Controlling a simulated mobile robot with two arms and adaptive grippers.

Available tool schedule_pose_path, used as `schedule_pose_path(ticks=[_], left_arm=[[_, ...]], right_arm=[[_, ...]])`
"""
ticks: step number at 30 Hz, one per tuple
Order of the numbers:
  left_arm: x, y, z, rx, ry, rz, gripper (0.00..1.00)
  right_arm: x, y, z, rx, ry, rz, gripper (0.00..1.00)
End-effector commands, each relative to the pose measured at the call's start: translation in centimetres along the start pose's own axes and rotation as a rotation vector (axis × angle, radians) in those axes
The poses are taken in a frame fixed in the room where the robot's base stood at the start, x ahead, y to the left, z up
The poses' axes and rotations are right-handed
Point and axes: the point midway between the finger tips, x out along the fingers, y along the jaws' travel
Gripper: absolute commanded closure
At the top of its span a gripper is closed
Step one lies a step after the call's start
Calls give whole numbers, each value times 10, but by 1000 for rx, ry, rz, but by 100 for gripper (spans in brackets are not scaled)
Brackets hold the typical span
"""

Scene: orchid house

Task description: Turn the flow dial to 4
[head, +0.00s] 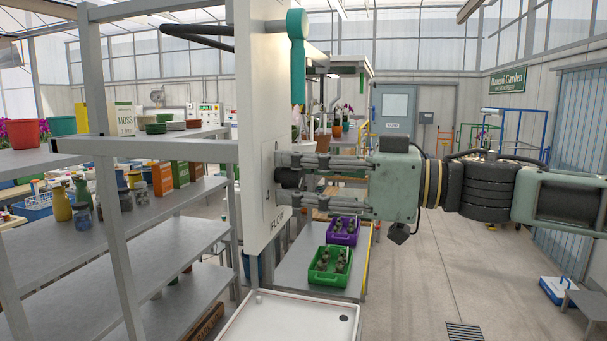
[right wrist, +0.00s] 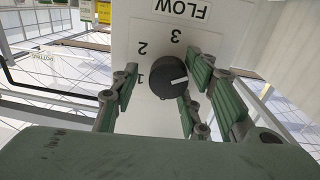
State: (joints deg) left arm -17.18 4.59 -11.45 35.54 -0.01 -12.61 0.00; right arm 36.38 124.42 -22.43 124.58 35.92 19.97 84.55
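The flow dial is a round black knob with a white pointer mark, on a white panel (head: 258,120) marked FLOW. In the right wrist view the dial (right wrist: 166,77) shows with the panel upside down. The numbers 1, 2 and 3 are readable around it; I cannot read a 4 there, where a finger covers part of the face. The white mark points to the right of that picture, away from the 1. My right gripper (head: 318,184) reaches in sideways, its fingers apart on either side of the dial (head: 289,178). A gap shows on one side; contact on the other is unclear. My left gripper is out of view.
A teal lever (head: 297,58) is on the panel above the dial. A white basin (head: 262,322) lies below. Grey shelves (head: 165,205) with pots and bottles stand left. Green (head: 330,280) and purple (head: 351,238) trays sit on a bench behind. Floor at right is mostly free.

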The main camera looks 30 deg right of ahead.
Motion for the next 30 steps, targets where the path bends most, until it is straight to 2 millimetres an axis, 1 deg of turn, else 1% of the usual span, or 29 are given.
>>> schedule_pose_path(ticks=[7,11,14,21,24,27,30], left_arm=[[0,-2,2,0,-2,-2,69],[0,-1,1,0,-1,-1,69],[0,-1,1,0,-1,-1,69],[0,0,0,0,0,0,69],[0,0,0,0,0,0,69],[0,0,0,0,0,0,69],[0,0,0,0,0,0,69]], right_arm=[[-1,-1,2,0,-3,-2,59],[-11,-1,1,-2,-3,0,59],[-27,-1,0,-2,-1,1,59],[-78,0,0,-4,0,5,59],[-97,0,-1,-3,1,4,59],[-110,0,-1,-2,0,3,59],[-117,-1,0,-2,0,1,59]])
